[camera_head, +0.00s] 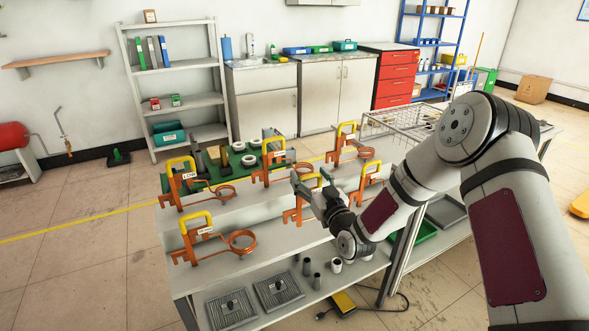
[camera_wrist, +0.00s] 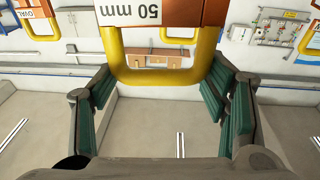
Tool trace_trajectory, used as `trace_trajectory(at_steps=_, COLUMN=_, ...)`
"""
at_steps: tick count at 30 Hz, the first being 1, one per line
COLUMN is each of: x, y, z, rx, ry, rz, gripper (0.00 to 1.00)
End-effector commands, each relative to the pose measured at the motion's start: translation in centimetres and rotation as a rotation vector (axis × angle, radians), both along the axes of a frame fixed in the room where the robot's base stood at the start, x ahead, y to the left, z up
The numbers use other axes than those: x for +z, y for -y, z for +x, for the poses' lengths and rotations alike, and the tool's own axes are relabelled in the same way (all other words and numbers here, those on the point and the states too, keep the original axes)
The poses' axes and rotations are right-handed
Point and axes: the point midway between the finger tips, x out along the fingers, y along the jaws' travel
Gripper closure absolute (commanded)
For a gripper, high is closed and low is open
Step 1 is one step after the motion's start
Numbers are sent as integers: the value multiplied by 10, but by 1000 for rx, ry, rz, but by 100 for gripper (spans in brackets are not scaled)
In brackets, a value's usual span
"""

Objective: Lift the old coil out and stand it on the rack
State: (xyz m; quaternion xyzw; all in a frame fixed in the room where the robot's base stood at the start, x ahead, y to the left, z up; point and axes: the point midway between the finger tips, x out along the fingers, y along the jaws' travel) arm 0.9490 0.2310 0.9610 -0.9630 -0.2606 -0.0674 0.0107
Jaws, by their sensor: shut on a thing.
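My gripper (camera_head: 308,186) is at the front middle of the bench in the head view. It is shut on the yellow handle of an orange coil (camera_head: 295,215). In the wrist view the handle (camera_wrist: 165,76) is between the green finger pads, below an orange block labelled "50 mm" (camera_wrist: 160,14). My gripper and arm hide most of this coil's loop, and I cannot tell whether its base touches the bench. Several similar orange coils with yellow handles stand around it, including a front left one (camera_head: 205,241) and a back left one (camera_head: 178,190).
A coil (camera_head: 367,187) stands close on the right of my gripper, and another (camera_head: 268,170) stands behind it. A wire basket (camera_head: 398,122) is at the back right. The lower shelf holds grey trays (camera_head: 278,288) and small cylinders (camera_head: 317,281).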

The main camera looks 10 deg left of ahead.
Motion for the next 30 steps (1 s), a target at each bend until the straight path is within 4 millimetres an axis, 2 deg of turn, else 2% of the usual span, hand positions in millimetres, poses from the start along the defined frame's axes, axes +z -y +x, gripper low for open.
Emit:
trace_trajectory(at_steps=1, x=9, y=-16, z=5, rx=24, ry=9, rz=3, gripper=86)
trace_trajectory(at_steps=4, x=20, y=-34, z=10, rx=51, ry=9, rz=13, gripper=86)
trace_trajectory(at_steps=7, x=26, y=-44, z=12, rx=63, ry=6, rz=18, gripper=86)
trace_trajectory(at_steps=11, x=26, y=-47, z=13, rx=68, ry=5, rz=21, gripper=86)
trace_trajectory(at_steps=20, x=9, y=-46, z=13, rx=67, ry=5, rz=21, gripper=86)
trace_trajectory(at_steps=30, x=-22, y=-46, z=13, rx=68, ry=4, rz=21, gripper=86)
